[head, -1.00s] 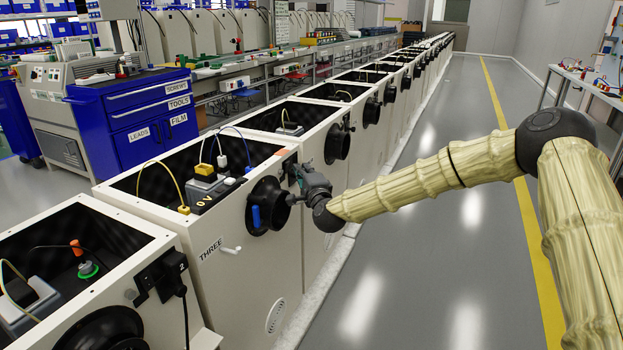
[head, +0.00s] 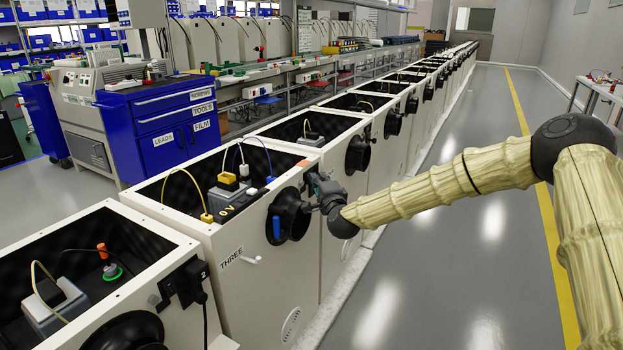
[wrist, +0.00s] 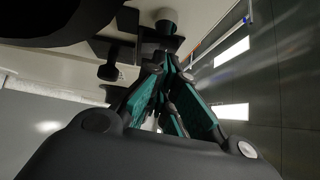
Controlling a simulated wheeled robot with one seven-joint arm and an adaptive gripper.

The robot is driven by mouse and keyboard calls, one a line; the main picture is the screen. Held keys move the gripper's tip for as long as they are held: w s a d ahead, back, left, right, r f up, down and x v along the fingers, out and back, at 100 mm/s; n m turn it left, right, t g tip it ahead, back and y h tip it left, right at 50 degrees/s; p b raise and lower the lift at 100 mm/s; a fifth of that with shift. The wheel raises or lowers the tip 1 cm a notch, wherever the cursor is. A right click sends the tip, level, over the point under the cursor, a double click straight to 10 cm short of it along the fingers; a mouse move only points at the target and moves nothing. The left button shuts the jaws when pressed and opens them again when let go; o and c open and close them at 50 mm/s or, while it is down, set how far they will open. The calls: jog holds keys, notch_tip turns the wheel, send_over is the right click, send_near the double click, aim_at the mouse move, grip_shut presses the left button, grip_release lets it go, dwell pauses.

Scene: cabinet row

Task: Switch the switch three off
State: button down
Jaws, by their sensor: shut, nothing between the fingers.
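The white cabinet marked THREE (head: 262,310) stands in the row in the head view, with a black round port (head: 290,215) on its front. My gripper (head: 316,185) is at the upper right of that port, close to the cabinet's front. It hides most of the socket and switch area there, so the switch's position cannot be read. In the wrist view, my gripper's teal and black fingers (wrist: 172,60) are together and empty. Their tips are close to a small black block (wrist: 165,27) on the cabinet face; I cannot tell whether they touch it.
A neighbouring cabinet (head: 170,258) at the lower left has a black socket block with a plug and cable (head: 192,284). More cabinets recede to the back. The grey floor aisle (head: 430,250) to the right is clear. A blue tool chest (head: 165,125) stands behind.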

jog(key=shift+d, duration=0.1)
jog(key=s+d+r+p, duration=0.1)
jog(key=s+d, duration=0.4)
jog(key=s, duration=0.7)
jog(key=shift+d+r, duration=0.15)
